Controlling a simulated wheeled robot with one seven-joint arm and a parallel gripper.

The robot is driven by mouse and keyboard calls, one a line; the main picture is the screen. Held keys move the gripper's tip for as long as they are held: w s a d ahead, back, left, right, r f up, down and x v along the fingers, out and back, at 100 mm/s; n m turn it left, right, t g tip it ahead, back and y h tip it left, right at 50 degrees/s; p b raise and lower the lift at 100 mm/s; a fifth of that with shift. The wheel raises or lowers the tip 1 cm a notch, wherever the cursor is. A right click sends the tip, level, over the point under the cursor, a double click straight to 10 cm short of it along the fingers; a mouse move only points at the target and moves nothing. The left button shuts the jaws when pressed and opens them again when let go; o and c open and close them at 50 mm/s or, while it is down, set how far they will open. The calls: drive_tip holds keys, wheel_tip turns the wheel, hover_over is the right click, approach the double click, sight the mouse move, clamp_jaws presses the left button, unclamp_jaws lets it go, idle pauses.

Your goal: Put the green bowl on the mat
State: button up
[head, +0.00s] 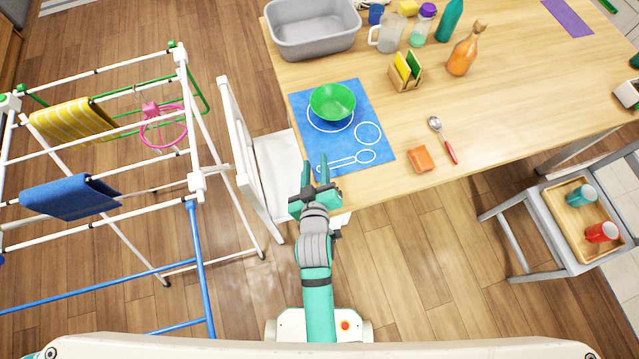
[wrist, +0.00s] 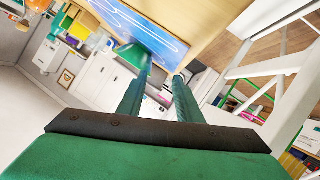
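The green bowl (head: 333,102) sits upright on the blue mat (head: 378,112), near its top edge. It covers part of the large white circle outline printed there. The mat also has a smaller circle and a spoon outline. In the wrist view, the bowl (wrist: 134,55) shows against the mat (wrist: 160,42), just past the left finger. My gripper (head: 315,168) is near the mat's lower-left edge, at the table edge, apart from the bowl. Its two fingers (wrist: 160,82) are spread with a gap between them and nothing held.
An orange sponge (head: 420,158) and a red-handled spoon (head: 443,138) lie right of the mat. A grey basin (head: 312,40), a holder with sponges (head: 405,78) and bottles stand behind. A white chair (head: 262,180) and drying rack (head: 195,125) stand left of my arm.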

drive_tip(key=s+r+m, duration=0.2)
drive_tip(key=s+m, duration=0.1)
drive_tip(key=s, duration=1)
drive_tip(key=s+d+r+m+t, duration=0.1)
drive_tip(key=s+r+m, duration=0.1)
drive_tip(key=s, duration=1.1)
drive_tip(key=shift+s+d+r+m, duration=0.3)
drive_tip(key=shift+r+m, duration=0.1)
drive_tip(key=shift+r, duration=0.3)
drive_tip(key=shift+a, duration=0.1)
